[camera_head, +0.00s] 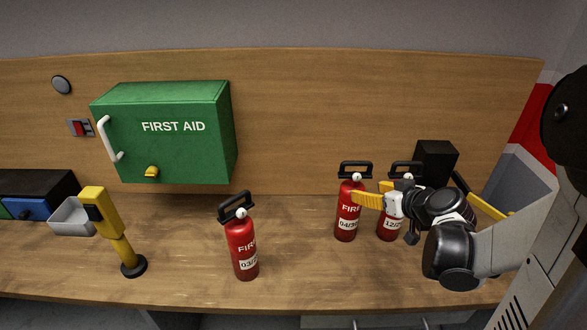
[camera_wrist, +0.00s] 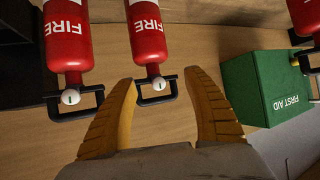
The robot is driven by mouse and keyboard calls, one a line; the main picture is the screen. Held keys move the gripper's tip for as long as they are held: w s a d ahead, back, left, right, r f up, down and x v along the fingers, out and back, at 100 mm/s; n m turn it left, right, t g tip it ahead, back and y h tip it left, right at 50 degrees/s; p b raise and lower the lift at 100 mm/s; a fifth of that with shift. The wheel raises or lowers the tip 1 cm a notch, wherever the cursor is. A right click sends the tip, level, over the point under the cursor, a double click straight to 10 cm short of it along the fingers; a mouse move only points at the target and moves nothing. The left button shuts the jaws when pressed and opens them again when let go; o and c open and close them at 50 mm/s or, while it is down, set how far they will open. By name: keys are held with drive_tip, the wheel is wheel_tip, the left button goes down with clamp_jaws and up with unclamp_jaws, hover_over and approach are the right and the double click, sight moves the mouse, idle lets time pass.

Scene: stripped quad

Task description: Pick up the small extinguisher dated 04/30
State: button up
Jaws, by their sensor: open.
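The small red extinguisher marked 04/30 (camera_head: 347,224) stands upright on the wooden bench in the head view, with a black handle on top. My gripper (camera_head: 369,193) is at its upper right, with yellow fingers spread apart and empty. In the wrist view, which is upside down, the middle extinguisher (camera_wrist: 147,35) appears to be this one; its handle lies between the open fingers of my gripper (camera_wrist: 161,76). Its date is not visible there. Another extinguisher, with a label starting 12/2 (camera_head: 387,233), stands close on its right, partly hidden by my gripper.
A third extinguisher, label starting 03 (camera_head: 243,247), stands to the left with clear bench between. A green first aid box (camera_head: 180,150) is on the back panel. A yellow post device (camera_head: 120,240) stands at left. A black box (camera_head: 436,160) is behind my arm.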

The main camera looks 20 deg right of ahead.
sight(358, 184)
drive_tip(key=x, duration=0.2)
drive_tip(key=d+b+x, duration=0.1)
drive_tip(key=x, duration=0.2)
drive_tip(key=shift+w, duration=0.15)
drive_tip(key=x, duration=0.5)
drive_tip(key=shift+w+d+b, duration=0.2)
drive_tip(key=shift+d+b, duration=0.15)
drive_tip(key=shift+d, duration=0.05)
drive_tip(key=shift+w+a+f, duration=0.1)
drive_tip(key=shift+w, duration=0.25)
clamp_jaws()
